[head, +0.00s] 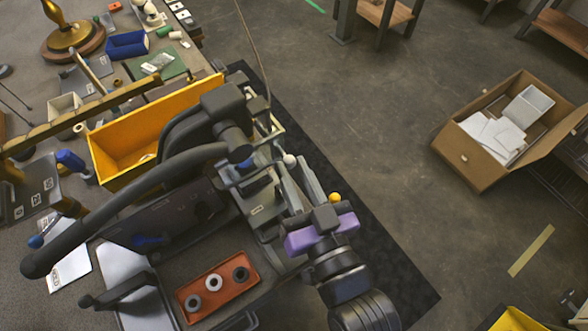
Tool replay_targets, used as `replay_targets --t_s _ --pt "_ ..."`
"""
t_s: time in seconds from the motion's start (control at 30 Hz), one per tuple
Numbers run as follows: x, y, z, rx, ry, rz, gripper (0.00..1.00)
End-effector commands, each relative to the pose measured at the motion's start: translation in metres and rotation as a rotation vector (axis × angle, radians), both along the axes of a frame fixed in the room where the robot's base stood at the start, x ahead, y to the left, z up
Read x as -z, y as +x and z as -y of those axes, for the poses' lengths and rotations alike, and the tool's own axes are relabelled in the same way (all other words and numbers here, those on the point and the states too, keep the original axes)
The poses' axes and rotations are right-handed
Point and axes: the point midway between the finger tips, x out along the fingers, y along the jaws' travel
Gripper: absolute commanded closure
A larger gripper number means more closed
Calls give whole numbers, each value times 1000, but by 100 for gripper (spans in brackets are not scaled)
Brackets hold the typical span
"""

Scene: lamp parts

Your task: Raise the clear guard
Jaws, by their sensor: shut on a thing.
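My gripper (324,212), with a purple body, reaches in from the bottom right to the right side of a dark bench machine (170,215). Its jaws are shut at the near end of pale, see-through-looking strips that seem to be the clear guard (308,178). The exact grip is hidden by the gripper. A yellow knob (335,197) shows just beyond the jaws on the right, and a white knob (290,160) stands at the far end of the strips. The guard's full outline is hard to make out.
A yellow bin (112,150) stands behind the machine. An orange tray (240,262) with grey rings lies in front. The bench (35,90) holds a brass lamp base (72,38) and small parts.

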Motion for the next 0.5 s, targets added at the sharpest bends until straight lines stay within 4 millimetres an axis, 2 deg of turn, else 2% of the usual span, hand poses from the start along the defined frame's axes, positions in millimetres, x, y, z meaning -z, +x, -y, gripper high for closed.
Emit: replay_targets --t_s 0.03,0.17,0.2,0.3,0.5 --pt "-7 1 0 1 7 16 100" --pt "-8 1 0 1 7 18 100" --pt "-8 1 0 1 8 19 74" --pt "-7 1 0 1 7 17 55" --pt "-5 0 0 1 5 12 55"
